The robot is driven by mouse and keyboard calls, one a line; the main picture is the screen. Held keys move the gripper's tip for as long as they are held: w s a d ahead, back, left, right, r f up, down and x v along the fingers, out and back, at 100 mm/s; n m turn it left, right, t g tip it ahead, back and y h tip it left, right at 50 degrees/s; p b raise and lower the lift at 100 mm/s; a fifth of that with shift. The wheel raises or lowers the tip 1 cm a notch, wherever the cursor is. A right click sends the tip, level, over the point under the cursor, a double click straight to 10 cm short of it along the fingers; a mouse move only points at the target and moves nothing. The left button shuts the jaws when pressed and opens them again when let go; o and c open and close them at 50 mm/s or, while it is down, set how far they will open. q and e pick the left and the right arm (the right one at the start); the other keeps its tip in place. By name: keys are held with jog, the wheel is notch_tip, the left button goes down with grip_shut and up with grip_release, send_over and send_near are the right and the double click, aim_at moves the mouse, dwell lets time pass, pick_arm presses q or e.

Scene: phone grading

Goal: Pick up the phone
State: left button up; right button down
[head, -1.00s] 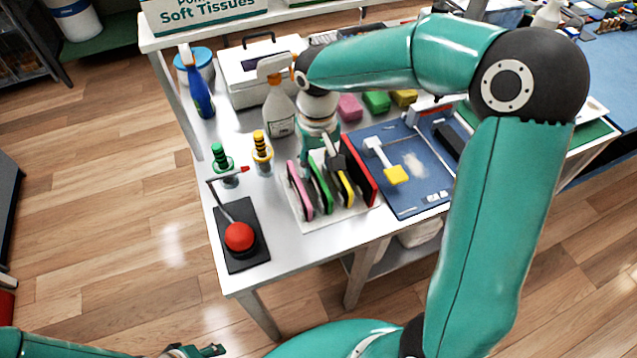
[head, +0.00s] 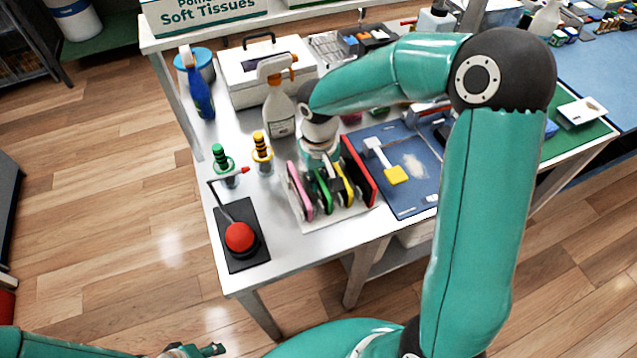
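Several phones stand on edge in a pale rack (head: 345,221) on the table: a pink one (head: 300,192), a green one (head: 323,193), a yellow one (head: 345,186) and a larger red one (head: 358,170). My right gripper (head: 330,178) points down into the row, at the green and yellow phones. Its fingertips are partly hidden among the phones, so I cannot tell whether it grips one. My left gripper (head: 195,351) is at the bottom edge, cut off by the frame, away from the table.
A red button (head: 240,237) on a black base is at the table's front left. A blue mat (head: 405,206) with a yellow-ended tool (head: 396,174) lies right of the rack.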

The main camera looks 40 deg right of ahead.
aim_at(318, 176)
jog(key=shift+r, duration=0.1)
dwell(0.3)
notch_tip(318, 176, up, 20)
jog(key=p, duration=0.1)
dwell(0.4)
dwell(0.6)
